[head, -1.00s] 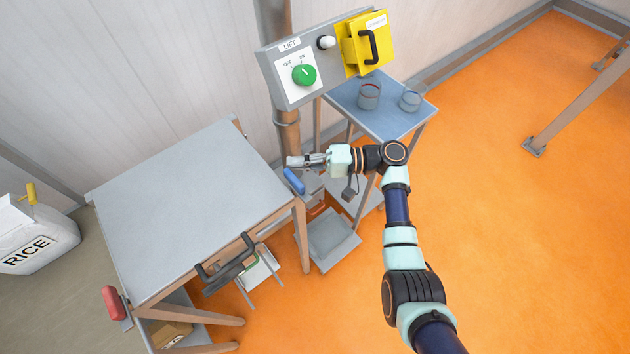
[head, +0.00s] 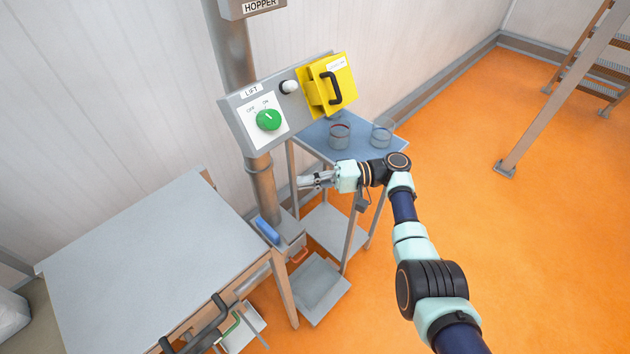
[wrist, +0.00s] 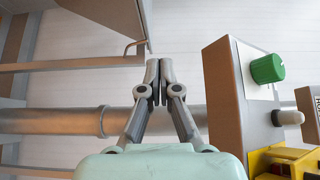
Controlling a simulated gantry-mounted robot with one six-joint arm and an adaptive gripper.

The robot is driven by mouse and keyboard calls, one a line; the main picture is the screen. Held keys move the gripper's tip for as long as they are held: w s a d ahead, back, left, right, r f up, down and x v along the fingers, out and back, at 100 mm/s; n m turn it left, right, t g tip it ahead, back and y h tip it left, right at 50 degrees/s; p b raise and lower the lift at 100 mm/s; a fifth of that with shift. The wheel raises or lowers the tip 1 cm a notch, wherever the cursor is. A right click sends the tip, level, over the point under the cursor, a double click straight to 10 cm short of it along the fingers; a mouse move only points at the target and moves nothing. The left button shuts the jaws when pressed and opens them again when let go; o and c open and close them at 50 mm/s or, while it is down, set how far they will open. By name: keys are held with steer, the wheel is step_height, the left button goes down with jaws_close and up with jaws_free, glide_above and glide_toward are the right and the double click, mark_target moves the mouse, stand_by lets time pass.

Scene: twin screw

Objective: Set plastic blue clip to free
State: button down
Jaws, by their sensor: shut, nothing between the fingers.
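A small blue piece (head: 267,230), which looks like the plastic blue clip, sits at the far right corner of the grey table, at a grey bracket low by the round post. My gripper (head: 303,182) is above and to the right of it in the head view, apart from it, in front of the post. In the wrist view my gripper (wrist: 159,68) has its fingertips together with nothing between them. I do not make out the blue piece in the wrist view. Its exact fastening is too small to tell.
A lift panel (head: 238,115) with a green knob (head: 268,120) and yellow box (head: 318,92) is mounted on the post (head: 262,185), above my gripper. A blue-topped stand (head: 356,148) bears two clear containers. The grey table (head: 150,260) is bare. Orange floor is open to the right.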

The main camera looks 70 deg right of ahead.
steer(key=shift+s+d+b, duration=0.25)
steer(key=shift+d+b, duration=0.05)
steer(key=shift+d, duration=0.3)
steer(key=shift+s+d+b, duration=0.2)
steer(key=shift+d+b, duration=0.05)
steer(key=shift+d, duration=0.35)
